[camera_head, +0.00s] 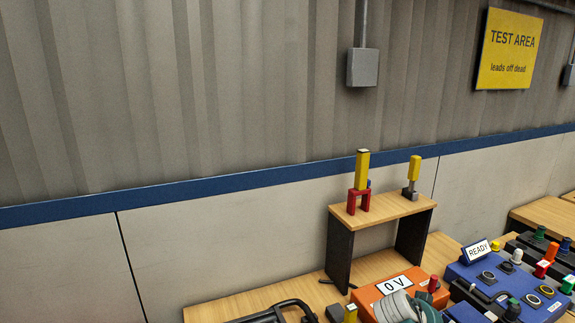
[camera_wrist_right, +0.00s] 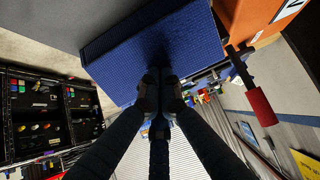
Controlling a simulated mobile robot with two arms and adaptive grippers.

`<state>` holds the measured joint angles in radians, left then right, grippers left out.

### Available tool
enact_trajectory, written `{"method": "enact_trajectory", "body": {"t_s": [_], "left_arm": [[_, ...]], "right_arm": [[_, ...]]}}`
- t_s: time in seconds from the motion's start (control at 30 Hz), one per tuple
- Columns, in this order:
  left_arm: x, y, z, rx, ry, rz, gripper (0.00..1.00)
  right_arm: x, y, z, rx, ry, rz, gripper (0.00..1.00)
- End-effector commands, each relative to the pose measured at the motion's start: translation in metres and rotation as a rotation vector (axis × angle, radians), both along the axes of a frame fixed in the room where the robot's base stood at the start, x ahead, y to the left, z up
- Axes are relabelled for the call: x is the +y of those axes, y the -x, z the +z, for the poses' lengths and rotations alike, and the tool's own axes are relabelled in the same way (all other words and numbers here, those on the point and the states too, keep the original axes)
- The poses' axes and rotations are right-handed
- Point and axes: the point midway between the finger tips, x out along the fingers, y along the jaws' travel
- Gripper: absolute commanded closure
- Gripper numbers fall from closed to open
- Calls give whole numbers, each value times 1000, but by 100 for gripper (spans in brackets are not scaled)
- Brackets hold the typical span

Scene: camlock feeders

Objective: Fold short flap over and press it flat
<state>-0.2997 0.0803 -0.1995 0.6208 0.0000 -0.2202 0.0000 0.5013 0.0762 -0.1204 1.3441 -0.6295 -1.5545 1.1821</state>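No flap can be made out in either view. In the right wrist view the dark fingers of my right gripper (camera_wrist_right: 160,88) come together near the picture's middle. Their tips lie in front of a blue textured surface (camera_wrist_right: 125,55). It is too dark to tell whether they touch it, or whether anything is between them. My left gripper cannot be made out in the head view.
A wooden shelf (camera_head: 400,207) holds a red block (camera_head: 351,203) with a yellow upright (camera_head: 362,170), and another yellow piece (camera_head: 414,168). Below are an orange 0 V box (camera_head: 367,297), a blue box (camera_head: 470,268) with a READY sign (camera_head: 477,251), and a grey coil-like item (camera_head: 397,308).

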Motion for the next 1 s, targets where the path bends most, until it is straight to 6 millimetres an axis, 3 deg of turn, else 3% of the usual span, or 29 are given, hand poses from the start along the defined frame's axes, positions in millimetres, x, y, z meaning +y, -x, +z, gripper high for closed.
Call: {"method": "enact_trajectory", "body": {"t_s": [0.63, 1.0], "left_arm": [[-1, 0, -14, 0, 1, -1, 60], [-1, 0, -6, 1, 1, -1, 60]], "right_arm": [[-12, -5, -15, 0, 0, -1, 100], [-12, -5, -6, -1, 0, -1, 100]]}}
